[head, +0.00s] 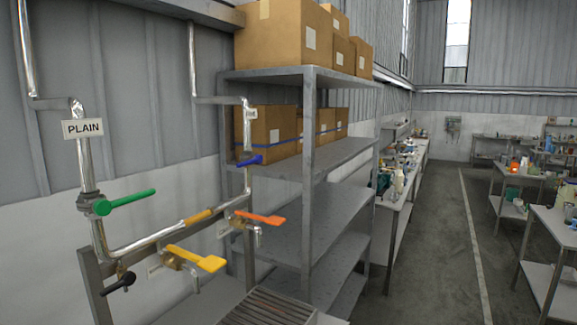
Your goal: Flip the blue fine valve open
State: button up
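The blue valve (249,161) is on the right-hand vertical pipe, in front of the shelf rack. Its short blue handle sticks out sideways, roughly across the upright pipe, with its tip to the right. A small tag on the pipe above it is too small to read. My gripper is not in view, and nothing touches the blue handle.
Nearby are a green lever (128,200) under a "PLAIN" sign (83,128), a yellow lever (198,259), an orange lever (262,217) and a black handle (118,283). A metal rack (308,180) with cardboard boxes (283,34) stands close behind. The aisle floor (430,260) at right is clear.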

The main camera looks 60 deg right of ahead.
aim_at(248, 162)
jog(key=z, duration=0.4)
jog(key=l+z, duration=0.2)
jog(key=z, duration=0.2)
jog(key=k+l+z, duration=0.1)
jog(key=z, duration=0.35)
jog(key=l+z, duration=0.1)
jog(key=z, duration=0.3)
